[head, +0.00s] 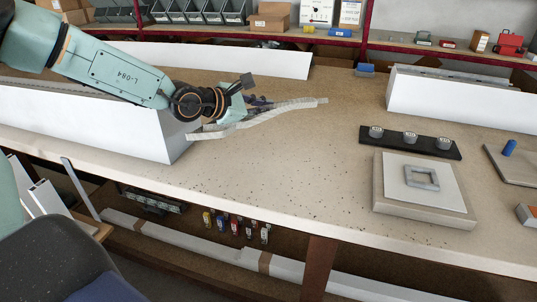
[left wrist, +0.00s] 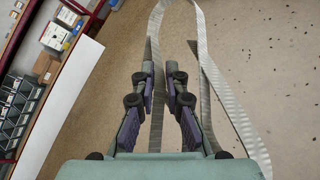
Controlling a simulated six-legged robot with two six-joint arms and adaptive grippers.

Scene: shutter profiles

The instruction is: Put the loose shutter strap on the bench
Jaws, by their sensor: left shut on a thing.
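The loose shutter strap (head: 291,107) is a pale grey, ribbed band. In the head view it runs from the end of the white shutter box at left towards the middle of the bench (head: 270,170). My left gripper (head: 262,102) is shut on the strap, low over the bench. In the left wrist view the strap (left wrist: 233,107) makes a loop beyond the fingers of my left gripper (left wrist: 172,62). One strand passes between the fingers and the other runs down to their right. The exact grip is partly hidden. My right gripper is not in view.
A long white box (head: 95,120) lies left of the strap and another (head: 460,97) at right. A black strip with three grey knobs (head: 410,142) and a plate with a square frame (head: 422,178) sit at right. The bench middle is clear.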

